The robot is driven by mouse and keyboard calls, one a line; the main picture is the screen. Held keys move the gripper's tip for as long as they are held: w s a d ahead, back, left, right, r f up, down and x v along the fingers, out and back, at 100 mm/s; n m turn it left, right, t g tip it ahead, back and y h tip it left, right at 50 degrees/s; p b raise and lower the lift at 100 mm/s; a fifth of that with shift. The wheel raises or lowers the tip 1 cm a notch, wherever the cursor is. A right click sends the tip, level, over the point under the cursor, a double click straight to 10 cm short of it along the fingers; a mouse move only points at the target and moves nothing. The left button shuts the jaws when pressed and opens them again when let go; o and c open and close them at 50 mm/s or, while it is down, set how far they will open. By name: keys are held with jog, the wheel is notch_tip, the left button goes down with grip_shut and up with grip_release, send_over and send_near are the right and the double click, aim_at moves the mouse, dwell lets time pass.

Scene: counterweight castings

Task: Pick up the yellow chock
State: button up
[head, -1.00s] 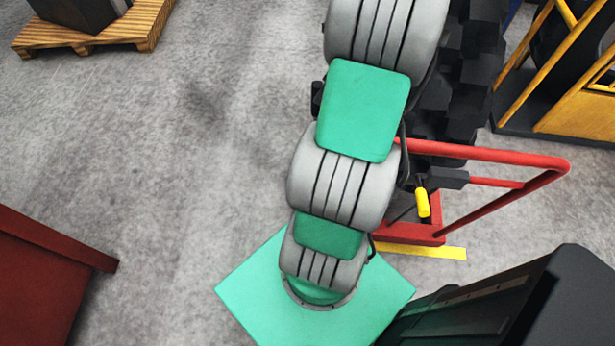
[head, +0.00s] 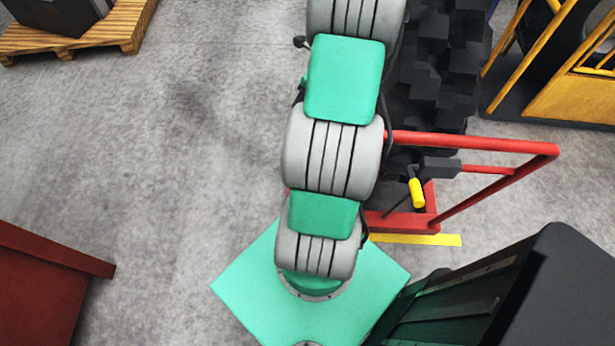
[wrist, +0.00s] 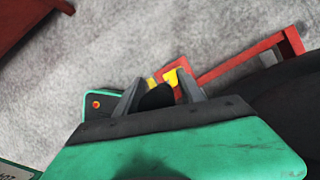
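A small yellow piece (head: 417,193) shows in the head view at the red rail frame, just below a dark block. I take it for the yellow chock, though its shape is hard to tell. In the wrist view a yellow piece (wrist: 172,78) shows past my right fingertip, partly hidden by it; it seems apart from the fingers. My gripper (wrist: 157,92) has its two grey fingers spread, with a dark rounded shape between or behind them. I cannot tell what that shape is. My gripper is outside the head view.
The red rail frame (head: 475,140) stands beside stacked dark blocks (head: 437,70). A yellow strip (head: 415,239) lies at its foot. A yellow frame (head: 575,95) stands at right, a loaded pallet (head: 100,40) at upper left, a red cabinet (head: 50,280) at lower left. Grey floor between is clear.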

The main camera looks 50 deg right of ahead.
grip_shut()
jog(key=shift+w+d+r, duration=0.1)
jog(key=shift+r, duration=0.05)
dwell(0.4)
